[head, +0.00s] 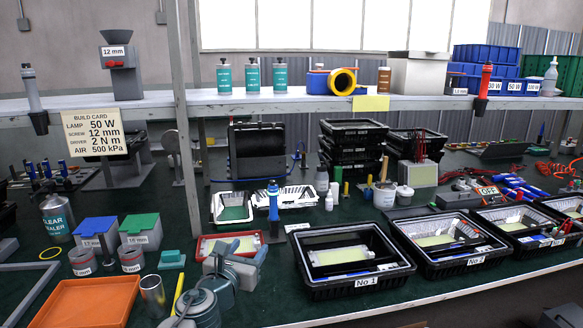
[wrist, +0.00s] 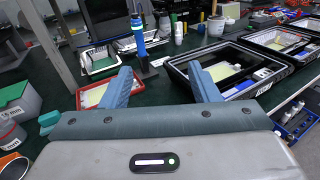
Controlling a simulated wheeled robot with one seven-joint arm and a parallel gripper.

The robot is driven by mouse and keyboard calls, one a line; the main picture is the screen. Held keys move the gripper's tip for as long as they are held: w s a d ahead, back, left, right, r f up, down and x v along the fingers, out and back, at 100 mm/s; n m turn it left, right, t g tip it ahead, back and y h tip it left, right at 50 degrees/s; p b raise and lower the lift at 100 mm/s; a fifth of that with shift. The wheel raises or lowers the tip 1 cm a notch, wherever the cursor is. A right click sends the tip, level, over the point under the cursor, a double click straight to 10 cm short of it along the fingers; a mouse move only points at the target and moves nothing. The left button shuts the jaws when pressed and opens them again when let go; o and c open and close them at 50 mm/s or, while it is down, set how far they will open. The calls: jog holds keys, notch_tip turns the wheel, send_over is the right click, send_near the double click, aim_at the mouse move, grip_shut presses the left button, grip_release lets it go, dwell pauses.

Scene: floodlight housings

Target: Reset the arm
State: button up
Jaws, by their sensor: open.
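My gripper (head: 236,256) is above the front of the bench in the head view, with part of my arm below it at the bottom edge. In the wrist view my gripper (wrist: 164,82) shows two blue fingers spread wide apart with nothing between them. A red-rimmed tray (head: 211,240) lies beyond and partly behind the gripper. It shows by the left finger in the wrist view (wrist: 92,97). The black housing marked No 1 (head: 350,284) stands to the right of the gripper, apart from it in the head view.
More black housings (head: 447,262) line the right front. A blue-handled driver (head: 273,202) stands upright behind the gripper. An orange tray (head: 92,303), a grey cup (head: 153,293) and lidded bins (head: 140,231) are at left. A shelf (head: 300,103) crosses above the bench.

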jog(key=d+f+m+g+h+p, duration=0.1)
jog(key=d+f+m+g, duration=0.5)
jog(key=d, duration=0.5)
jog(key=d+f+m+g+h, duration=0.25)
jog(key=d+f+m, duration=0.35)
jog(key=d+f, duration=0.3)
jog(key=s+d+f+m+g+y, duration=0.3)
jog(key=s+d+m+g, duration=0.2)
jog(key=s, duration=0.1)
jog(key=s+r+m+y+p, duration=0.3)
jog(key=s+r+m+y, duration=0.2)
jog(key=s+r+m, duration=1)
jog(key=s+r, duration=0.2)
jog(key=s, duration=0.2)
jog(key=shift+s+d+m, duration=0.2)
jog(key=shift+s+m, duration=0.1)
jog(key=shift+g, duration=0.25)
